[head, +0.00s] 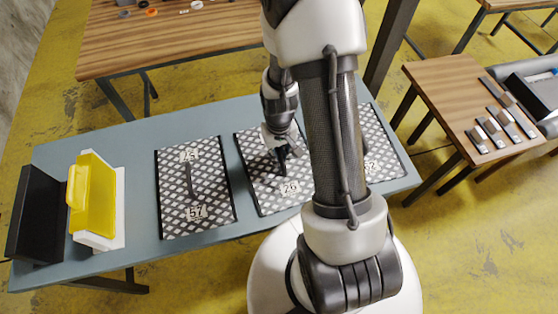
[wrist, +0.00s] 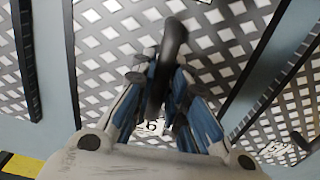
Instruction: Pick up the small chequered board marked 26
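The small chequered board marked 26 (head: 266,187) lies in the middle of the blue-grey table in the head view, partly hidden by my arm. Its dark curved handle (wrist: 173,40) stands up in the wrist view, and part of its number label shows below between the fingers. My gripper (head: 282,160) points down at the middle of this board. In the wrist view my gripper (wrist: 165,75) has a blue-padded finger close against each side of the handle and looks shut on it. The board appears flat, at table level.
A similar board marked 57 (head: 180,212) lies left, and another (head: 385,150) lies right, partly behind my arm. A yellow piece in a white holder (head: 118,215) and a black stand (head: 35,215) are at the table's left end.

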